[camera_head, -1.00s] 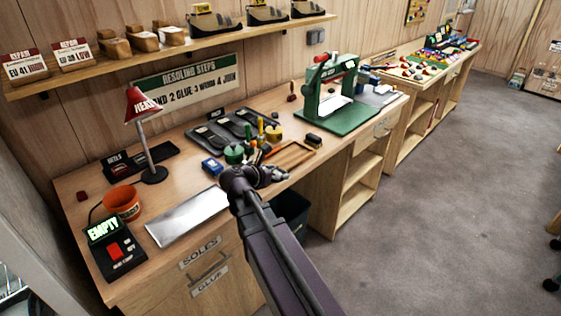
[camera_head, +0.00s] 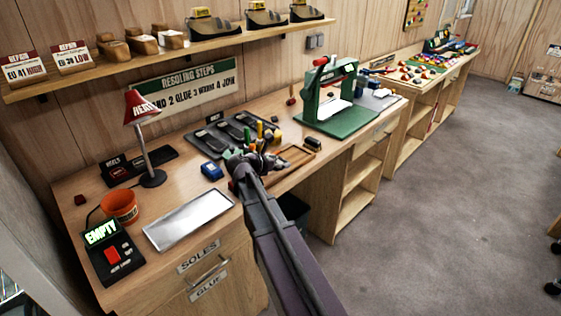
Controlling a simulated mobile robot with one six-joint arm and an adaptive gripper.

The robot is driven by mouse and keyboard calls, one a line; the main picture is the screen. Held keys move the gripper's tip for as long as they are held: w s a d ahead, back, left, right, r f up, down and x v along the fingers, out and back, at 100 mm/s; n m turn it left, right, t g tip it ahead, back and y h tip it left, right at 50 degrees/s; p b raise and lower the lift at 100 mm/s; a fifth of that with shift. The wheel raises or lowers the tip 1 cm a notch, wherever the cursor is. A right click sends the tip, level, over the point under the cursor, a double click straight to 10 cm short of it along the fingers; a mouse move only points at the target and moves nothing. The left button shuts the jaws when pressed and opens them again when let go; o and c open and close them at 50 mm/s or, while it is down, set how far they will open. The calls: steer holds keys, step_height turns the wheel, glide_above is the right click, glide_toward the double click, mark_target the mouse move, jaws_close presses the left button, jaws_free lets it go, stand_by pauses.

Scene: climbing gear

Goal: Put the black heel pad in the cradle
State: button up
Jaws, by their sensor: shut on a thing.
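A black tray labelled for heels (camera_head: 158,163) lies at the back left, behind the lamp. I cannot tell for sure which thing is the cradle. A green press (camera_head: 340,115) with a pale plate stands to the right of my gripper, apart from it.
A red lamp (camera_head: 141,108), an orange pot (camera_head: 120,204), a box with a lit "EMPTY" sign (camera_head: 101,233) and a silver tray (camera_head: 188,220) are at the left. A wooden tray (camera_head: 297,157) and a dark block (camera_head: 312,143) lie close to my gripper's right.

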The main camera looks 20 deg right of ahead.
mark_target(282, 158)
steer(key=w+d, duration=0.2)
steer(key=w, duration=0.1)
steer(key=w+d, duration=0.1)
steer(key=w, duration=0.1)
steer(key=shift+f, duration=0.25)
steer(key=shift+w, duration=0.1)
steer(key=shift+w+d, duration=0.2)
steer(key=shift+w+d+f+b, duration=0.2)
steer(key=shift+w+f+b, duration=0.1)
steer(key=shift+f+b, duration=1.55)
steer(key=shift+b, duration=0.2)
steer(key=shift+f, duration=0.2)
steer(key=o, duration=0.9)
steer(key=shift+r, duration=0.25)
